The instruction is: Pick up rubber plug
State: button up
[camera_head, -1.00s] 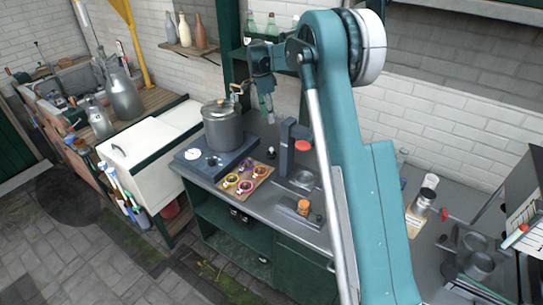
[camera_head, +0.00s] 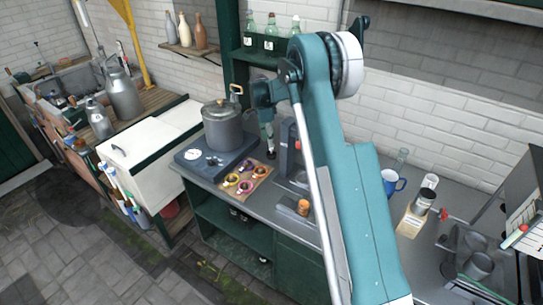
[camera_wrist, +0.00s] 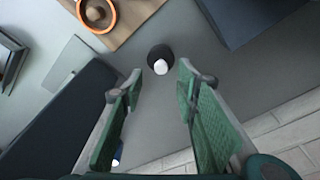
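A small black round piece with a pale top, which looks like the rubber plug (camera_wrist: 157,53), stands on the grey worktop (camera_wrist: 225,75) in the wrist view. In the head view a dark piece (camera_head: 271,155), likely the same plug, shows just below my gripper (camera_head: 269,137). In the wrist view my gripper (camera_wrist: 160,82) is open, with its two green-padded fingers apart. The plug lies just beyond the fingertips, roughly in line with the gap. Nothing is between the fingers, and I cannot tell the exact height left above the worktop.
A wooden board (camera_head: 262,172) with several coloured rings lies close by. A big metal pot (camera_head: 222,128) stands left of the gripper, and a dark upright device (camera_head: 287,147) stands right. A blue mug (camera_head: 392,183) is behind my arm. Bottles (camera_head: 271,28) stand on the shelf behind.

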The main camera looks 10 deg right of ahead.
aim_at(272, 149)
jog(key=shift+d+f, duration=0.15)
jog(key=shift+f, duration=0.7)
jog(key=shift+w+d+f+p, duration=0.1)
jog(key=shift+d+f+p, duration=0.1)
jog(key=shift+f, duration=1.1)
jog(key=shift+d+f+p, duration=0.1)
jog(key=shift+d+f, duration=0.1)
jog(key=shift+f, duration=1.1)
jog(key=c, duration=1)
